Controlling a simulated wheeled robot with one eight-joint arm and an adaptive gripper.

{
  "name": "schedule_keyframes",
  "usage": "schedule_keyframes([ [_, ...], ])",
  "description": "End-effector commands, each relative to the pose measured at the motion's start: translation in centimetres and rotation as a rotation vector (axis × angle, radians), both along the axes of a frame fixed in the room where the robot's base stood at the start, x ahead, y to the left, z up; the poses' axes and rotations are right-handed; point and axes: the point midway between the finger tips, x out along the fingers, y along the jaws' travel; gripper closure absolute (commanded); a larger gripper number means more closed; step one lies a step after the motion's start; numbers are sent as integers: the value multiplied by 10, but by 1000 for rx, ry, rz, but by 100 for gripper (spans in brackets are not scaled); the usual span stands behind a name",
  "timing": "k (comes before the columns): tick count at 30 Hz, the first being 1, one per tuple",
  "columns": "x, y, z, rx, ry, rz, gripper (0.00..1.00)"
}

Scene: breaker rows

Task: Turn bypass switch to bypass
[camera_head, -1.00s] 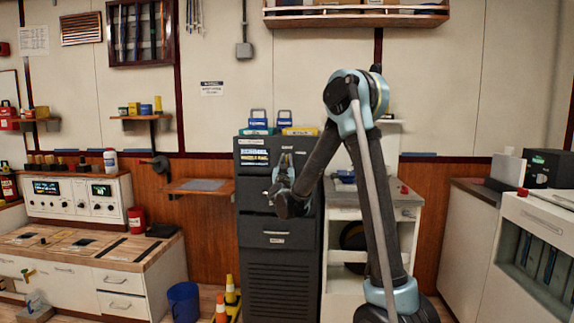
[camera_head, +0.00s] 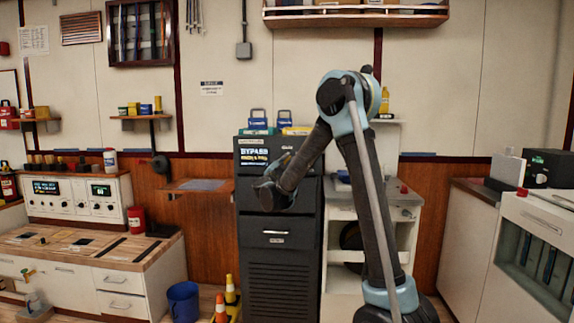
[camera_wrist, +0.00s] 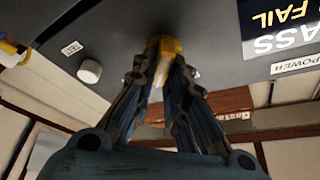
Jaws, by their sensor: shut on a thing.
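The dark cabinet (camera_head: 279,275) stands against the back wall in the head view. Its upper screen (camera_head: 254,156) reads BYPASS with a smaller line below. The yellow switch handle (camera_wrist: 164,46) sticks out from the dark panel in the wrist view. My gripper (camera_wrist: 167,72) is shut on it, with one finger on each side. In the head view my wrist is in front of the panel and hides the switch.
A pale round knob (camera_wrist: 90,71) is on the panel beside the yellow handle. A wooden shelf (camera_head: 199,186) is left of the cabinet, and a white cart (camera_head: 404,213) is to its right.

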Motion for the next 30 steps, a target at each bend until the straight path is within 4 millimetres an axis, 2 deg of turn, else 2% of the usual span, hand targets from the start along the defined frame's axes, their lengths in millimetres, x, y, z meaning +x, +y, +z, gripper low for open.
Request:
schedule_keyframes([
  [13,1,-2,-1,288,-9,-3,100],
  [30,1,-4,-2,360,-12,-5,100],
])
